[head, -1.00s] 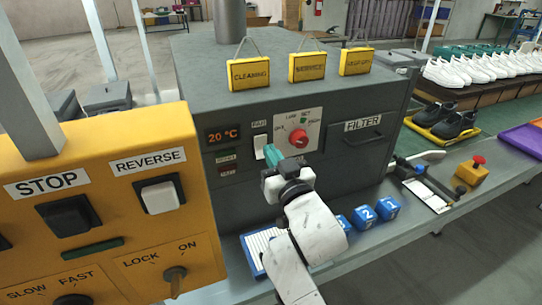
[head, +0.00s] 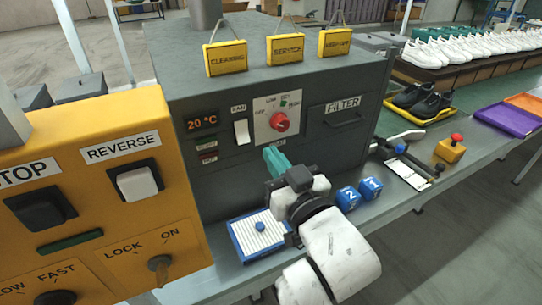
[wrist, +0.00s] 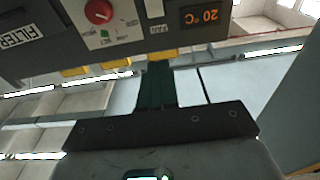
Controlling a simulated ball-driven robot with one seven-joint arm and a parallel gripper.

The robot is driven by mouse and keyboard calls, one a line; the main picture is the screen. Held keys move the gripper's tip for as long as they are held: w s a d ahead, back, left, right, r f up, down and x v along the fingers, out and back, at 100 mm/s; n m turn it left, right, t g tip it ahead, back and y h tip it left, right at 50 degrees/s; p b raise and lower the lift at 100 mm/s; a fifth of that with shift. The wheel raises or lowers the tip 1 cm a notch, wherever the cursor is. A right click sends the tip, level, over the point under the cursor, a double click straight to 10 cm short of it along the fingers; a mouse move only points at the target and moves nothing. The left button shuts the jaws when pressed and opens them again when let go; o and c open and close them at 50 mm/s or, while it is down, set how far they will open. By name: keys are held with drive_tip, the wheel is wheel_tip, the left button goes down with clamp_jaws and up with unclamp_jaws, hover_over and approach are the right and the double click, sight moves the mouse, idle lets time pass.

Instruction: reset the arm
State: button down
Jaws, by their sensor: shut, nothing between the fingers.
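My gripper (head: 273,158) is shut and empty, with its green fingers together, in front of the grey machine (head: 345,90) and a little below the red dial (head: 279,122). Its fingers also show in the wrist view (wrist: 157,82), pointing at the machine front. The wrist view looks upside down, with the dial (wrist: 98,12) and the 20 °C display (wrist: 205,16) at its top. My white arm rises from the bottom of the head view.
A yellow control box (head: 90,200) stands close on the left. A blue-framed white pad (head: 246,238) and blue numbered blocks (head: 370,188) lie on the bench. Black shoes (head: 421,102) and a yellow box with a red button (head: 450,148) are at right.

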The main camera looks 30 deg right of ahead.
idle(0.3)
drive_tip(key=s+d+f+g+h, duration=0.1)
drive_tip(key=s+d+f+g, duration=0.25)
drive_tip(key=f, duration=0.65)
drive_tip(key=s+d+f+g, duration=0.2)
drive_tip(key=s+f+g, duration=0.25)
drive_tip(key=f, duration=0.45)
drive_tip(key=s+d+f+g, duration=0.1)
drive_tip(key=s+f+g, duration=0.4)
drive_tip(key=s, duration=0.5)
drive_tip(key=s+d+f+g, duration=0.1)
drive_tip(key=s+f+g, duration=0.4)
drive_tip(key=s+f, duration=0.4)
drive_tip(key=shift+s+y, duration=0.4)
drive_tip(key=shift+s, duration=0.75)
drive_tip(key=c, duration=1.8)
unclamp_jaws()
drive_tip(key=shift+f, duration=0.1)
